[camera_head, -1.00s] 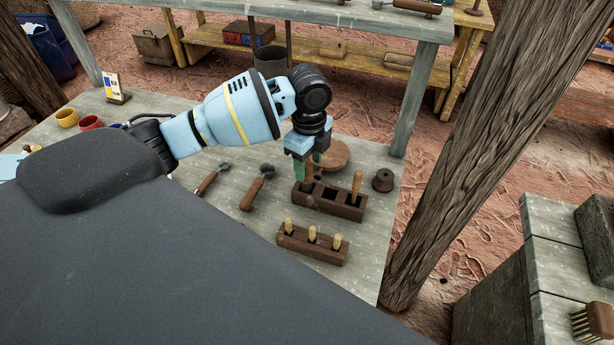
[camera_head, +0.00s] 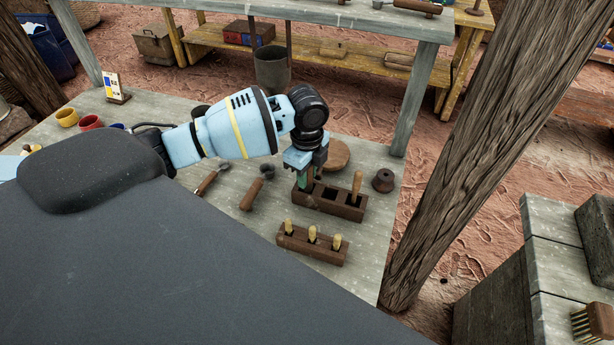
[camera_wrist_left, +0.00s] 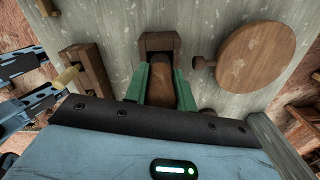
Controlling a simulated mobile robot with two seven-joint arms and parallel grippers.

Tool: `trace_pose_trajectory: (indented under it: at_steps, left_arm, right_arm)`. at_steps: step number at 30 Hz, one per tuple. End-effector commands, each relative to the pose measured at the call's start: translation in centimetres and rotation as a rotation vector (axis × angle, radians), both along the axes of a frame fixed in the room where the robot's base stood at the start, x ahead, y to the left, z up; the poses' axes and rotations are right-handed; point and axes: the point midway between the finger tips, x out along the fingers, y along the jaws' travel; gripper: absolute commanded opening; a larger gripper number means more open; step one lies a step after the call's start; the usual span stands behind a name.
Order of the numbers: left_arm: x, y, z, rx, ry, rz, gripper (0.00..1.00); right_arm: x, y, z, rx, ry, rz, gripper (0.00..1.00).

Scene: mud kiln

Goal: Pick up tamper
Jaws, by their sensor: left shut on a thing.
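My left gripper (camera_head: 304,176) is at the left end of a dark wooden rack (camera_head: 336,205) in the head view. In the left wrist view its green fingers are shut on a brown wooden piece (camera_wrist_left: 160,85), which I take to be the tamper. It stands at the rack (camera_wrist_left: 160,40), whose end shows beyond it. In the head view the gripper hides the held piece. Its lower end is hidden, so I cannot tell whether it is still seated in the rack.
A light wooden handle (camera_head: 357,183) stands in the rack's right slot. A block with yellow-handled tools (camera_head: 312,246) lies in front. A round board (camera_head: 335,155), a dark knob-shaped piece (camera_head: 383,180) and two wooden-handled tools (camera_head: 253,192) lie nearby. A thick post (camera_head: 470,130) rises right of the table.

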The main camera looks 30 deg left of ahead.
Motion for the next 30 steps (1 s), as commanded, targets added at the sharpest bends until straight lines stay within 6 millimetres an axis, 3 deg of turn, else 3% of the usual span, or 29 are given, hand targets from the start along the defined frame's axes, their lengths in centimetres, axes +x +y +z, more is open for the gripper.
trace_pose_trajectory:
  at_steps: [8, 21, 30]
  left_arm:
    - [0.1, 0.0, 0.5, -0.001, -0.002, 0.000, 0.03]
    - [0.1, 0.0, 7.9, -0.001, -0.005, -0.001, 0.03]
    - [0.0, 0.0, 10.1, -0.001, 0.000, 0.000, 0.03]
  right_arm:
    - [0.1, 0.1, 0.1, 0.004, -0.001, -0.005, 0.36]
    - [0.6, 0.1, 0.7, 0.004, -0.015, -0.005, 0.36]
    - [0.6, -0.1, 0.6, -0.003, -0.016, 0.002, 0.36]
